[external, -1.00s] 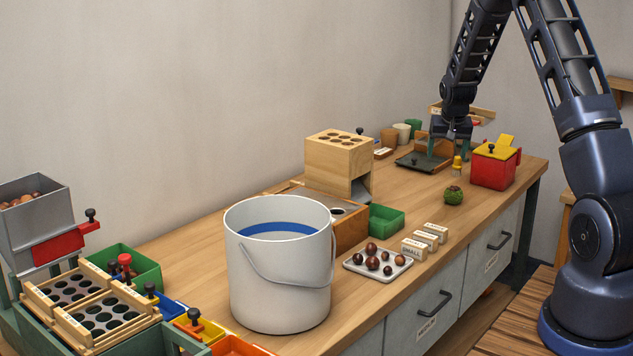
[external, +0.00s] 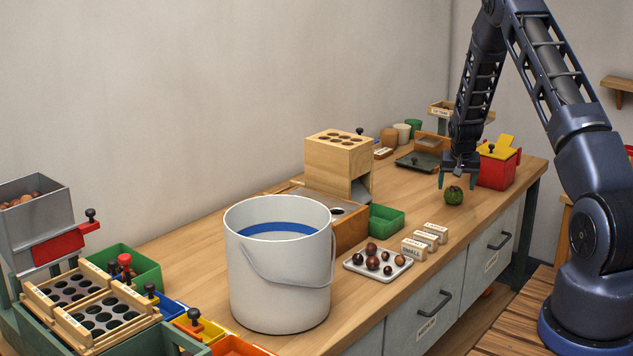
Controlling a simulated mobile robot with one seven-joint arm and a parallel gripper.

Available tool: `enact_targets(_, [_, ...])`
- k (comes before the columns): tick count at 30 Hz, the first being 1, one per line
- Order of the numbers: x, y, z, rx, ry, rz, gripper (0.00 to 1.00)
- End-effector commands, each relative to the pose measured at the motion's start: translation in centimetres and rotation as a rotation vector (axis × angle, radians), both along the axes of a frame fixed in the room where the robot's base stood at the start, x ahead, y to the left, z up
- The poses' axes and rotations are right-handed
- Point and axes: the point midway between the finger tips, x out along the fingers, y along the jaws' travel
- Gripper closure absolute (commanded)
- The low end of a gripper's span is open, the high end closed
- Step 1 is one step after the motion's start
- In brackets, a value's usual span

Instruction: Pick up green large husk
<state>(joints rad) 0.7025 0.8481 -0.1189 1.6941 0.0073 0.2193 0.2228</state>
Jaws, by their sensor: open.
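The green husk (external: 453,195) is a small round spiky ball with a reddish-brown patch on top. It sits on the workbench (external: 330,180) near its front edge, left of the red box. My gripper (external: 458,184) points down just above the husk, with its two greenish fingers spread to either side. It is open and holds nothing. From this angle I cannot tell whether a finger touches the husk.
The red box with a yellow lid (external: 496,165) stands close to the right of my gripper. A dark tray (external: 418,162) lies behind it. White labelled blocks (external: 425,240) and a tray of chestnuts (external: 378,263) are nearer, with a white bucket (external: 280,280) further left.

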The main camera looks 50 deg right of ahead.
Motion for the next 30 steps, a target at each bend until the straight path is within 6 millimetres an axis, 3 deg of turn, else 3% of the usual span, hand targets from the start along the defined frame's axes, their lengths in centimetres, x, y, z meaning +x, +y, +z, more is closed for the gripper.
enact_targets(12, [1.1,-1.3,-4.1,0.001,0.001,0.001,0.23])
enact_targets(21, [1.2,-1.5,-4.6,0.001,0.001,0.000,0.23])
enact_targets(28, [1.2,-1.5,-4.6,0.000,0.000,0.000,0.68])
enact_targets(30, [1.2,-1.5,-4.6,0.000,0.000,0.000,0.72])
